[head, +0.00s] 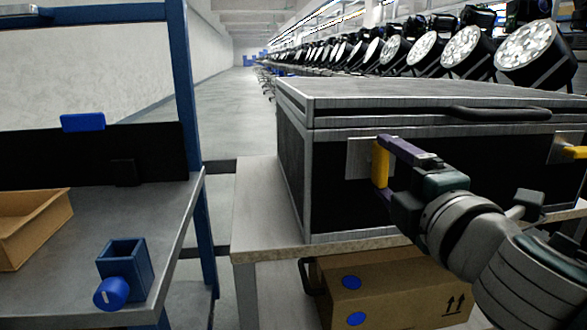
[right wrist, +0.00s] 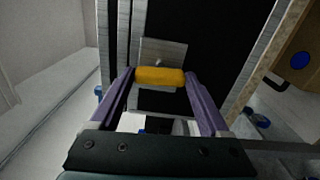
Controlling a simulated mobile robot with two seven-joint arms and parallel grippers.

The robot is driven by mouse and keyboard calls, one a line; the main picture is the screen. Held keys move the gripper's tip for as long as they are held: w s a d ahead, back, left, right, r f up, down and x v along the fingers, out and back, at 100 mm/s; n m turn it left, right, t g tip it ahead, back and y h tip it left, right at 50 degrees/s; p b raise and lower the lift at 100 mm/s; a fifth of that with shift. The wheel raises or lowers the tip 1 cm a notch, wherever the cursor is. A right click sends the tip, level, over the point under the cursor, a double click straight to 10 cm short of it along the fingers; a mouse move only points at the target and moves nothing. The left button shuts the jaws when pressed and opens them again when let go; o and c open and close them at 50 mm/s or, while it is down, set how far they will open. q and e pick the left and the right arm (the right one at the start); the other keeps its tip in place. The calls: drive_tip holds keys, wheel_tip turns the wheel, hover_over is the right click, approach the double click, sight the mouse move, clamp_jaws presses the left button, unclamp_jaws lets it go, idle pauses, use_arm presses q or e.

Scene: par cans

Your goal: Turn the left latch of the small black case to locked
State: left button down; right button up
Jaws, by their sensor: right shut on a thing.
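The black case (head: 470,195) with silver edges stands closed on a light table. Its left latch (head: 380,165) has a yellow handle on a metal plate on the front face, and the handle stands upright in the head view. My right gripper (head: 384,172) is shut on this yellow handle, one finger above and one below. In the right wrist view the yellow handle (right wrist: 160,76) spans between the two purple fingers, in front of the metal plate (right wrist: 163,50). The right latch (head: 572,152) shows partly at the right edge, its yellow handle lying roughly level. My left gripper is not in view.
A black carry handle (head: 500,113) is on the case lid. A cardboard box (head: 390,285) sits under the table. At left, a grey bench (head: 60,300) with blue posts holds a tan tray (head: 30,225) and a blue holder (head: 123,265). Stage lights (head: 470,50) line the back.

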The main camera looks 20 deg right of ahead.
drive_tip(key=shift+m, duration=0.6)
drive_tip(key=o, duration=1.2)
drive_tip(key=shift+s+a, duration=0.15)
drive_tip(key=shift+s, duration=0.4)
drive_tip(key=shift+v, duration=4.45)
